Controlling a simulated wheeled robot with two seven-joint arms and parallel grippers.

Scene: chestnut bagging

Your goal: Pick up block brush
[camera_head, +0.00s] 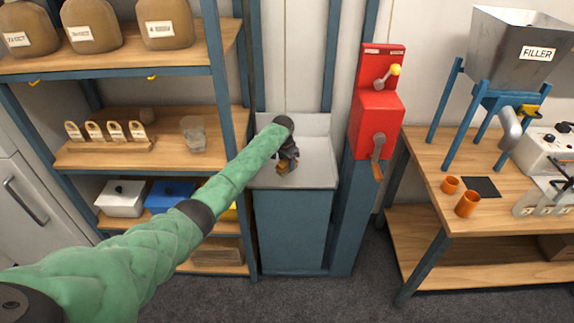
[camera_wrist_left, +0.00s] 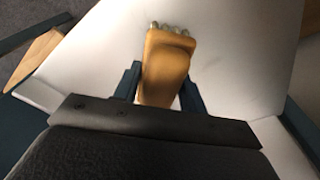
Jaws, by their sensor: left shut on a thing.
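The block brush (camera_wrist_left: 167,62) is a tan wooden block with pale bristle tufts along its far end. In the left wrist view it sits between the two fingers of my left gripper (camera_wrist_left: 162,88), which is shut on it. In the head view my left gripper (camera_head: 285,163) reaches over the white-topped stand, and the brush (camera_head: 283,167) shows as a small brown block at its tip. Whether the brush touches the white surface is unclear. My right gripper is not in view.
The white tray top (camera_head: 318,172) has a raised back. A red lever machine (camera_head: 377,120) stands to its right. A wooden shelf rack (camera_head: 150,152) is on the left. A workbench (camera_head: 440,205) with a filler hopper (camera_head: 515,50) and orange cups (camera_head: 467,204) is on the right.

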